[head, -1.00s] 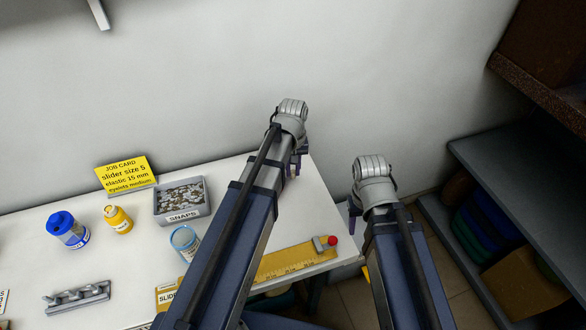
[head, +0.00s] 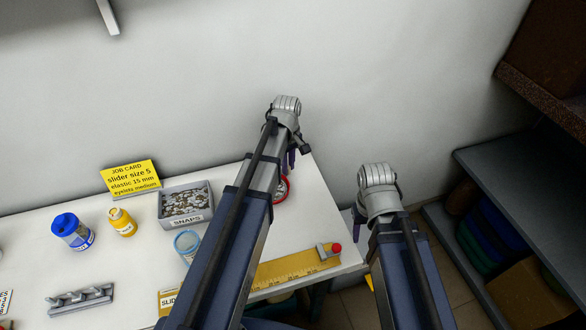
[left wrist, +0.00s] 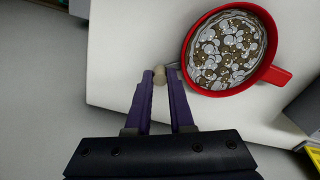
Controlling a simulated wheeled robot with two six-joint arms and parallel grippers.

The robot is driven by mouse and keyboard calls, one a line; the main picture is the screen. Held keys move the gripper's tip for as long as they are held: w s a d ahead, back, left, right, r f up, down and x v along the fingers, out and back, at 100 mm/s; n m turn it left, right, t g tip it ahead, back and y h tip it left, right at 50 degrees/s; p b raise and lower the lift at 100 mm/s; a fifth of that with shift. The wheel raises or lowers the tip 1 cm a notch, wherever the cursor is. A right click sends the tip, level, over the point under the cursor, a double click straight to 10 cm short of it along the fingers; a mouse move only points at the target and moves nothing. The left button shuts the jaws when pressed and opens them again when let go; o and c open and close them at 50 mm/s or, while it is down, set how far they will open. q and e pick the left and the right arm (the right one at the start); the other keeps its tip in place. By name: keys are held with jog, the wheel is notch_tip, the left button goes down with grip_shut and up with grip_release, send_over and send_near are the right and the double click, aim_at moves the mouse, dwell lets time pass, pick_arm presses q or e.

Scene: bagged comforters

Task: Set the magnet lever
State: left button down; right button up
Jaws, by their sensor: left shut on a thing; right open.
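In the left wrist view a red round dish (left wrist: 185,60) full of shiny metal pieces stands on the white table, with a red tab on its right side. A small beige knob (left wrist: 160,73) is at the dish's left side. My left gripper (left wrist: 161,80) is shut on this knob, one purple finger on each side. In the head view my left gripper (head: 288,159) is over the table's far right corner, and only part of the red dish (head: 285,190) shows behind my arm. My right gripper (head: 355,212) is open, right of the table edge; its fingers are mostly hidden.
A yellow ruler (head: 290,270) with a red-knobbed grey piece (head: 329,249) lies along the front edge. A snaps tray (head: 185,203), yellow job card (head: 131,178), blue-capped jar (head: 72,232) and yellow bottle (head: 122,222) stand left. Grey shelves (head: 520,190) are at right.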

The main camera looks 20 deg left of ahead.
pick_arm(q)
jog(key=a+n, duration=0.2)
jog(key=shift+w+n, duration=0.25)
jog(key=shift+n, duration=0.05)
jog(key=shift+a+n, duration=0.85)
jog(key=shift+n, duration=0.35)
jog(key=c, duration=1)
grip_release()
jog(key=shift+c, duration=0.2)
jog(key=shift+r, duration=0.15)
notch_tip(320, 180, up, 8)
jog(key=p, duration=0.8)
jog(key=shift+f, duration=0.2)
